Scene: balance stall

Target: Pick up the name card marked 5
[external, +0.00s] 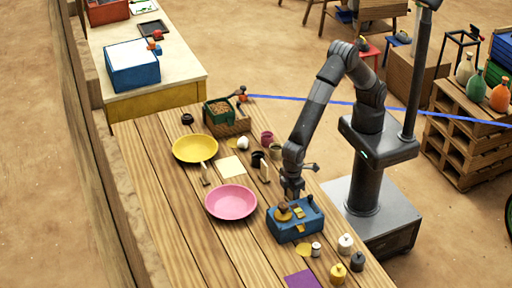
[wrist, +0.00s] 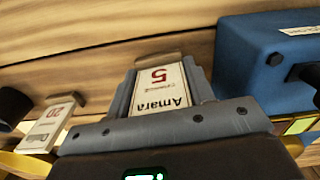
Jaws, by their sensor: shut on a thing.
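The name card marked 5 (wrist: 160,88) is white with a red 5 and the name Amara, upside down in the wrist view, with a brown wooden edge at its far end. My gripper (wrist: 157,78) is shut on it, one grey finger along each side. In the external view my gripper (external: 291,191) points down just behind the blue box; the card there is hidden or too small to make out. I cannot tell whether the card touches the table. Another card, marked 20 (wrist: 50,122), stands to the left in the wrist view.
The blue box (external: 296,228) with brass parts is close beside my gripper; it also shows in the wrist view (wrist: 262,65). A pink plate (external: 231,202), a yellow plate (external: 195,149) and several small weights (external: 338,272) share the wooden table.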

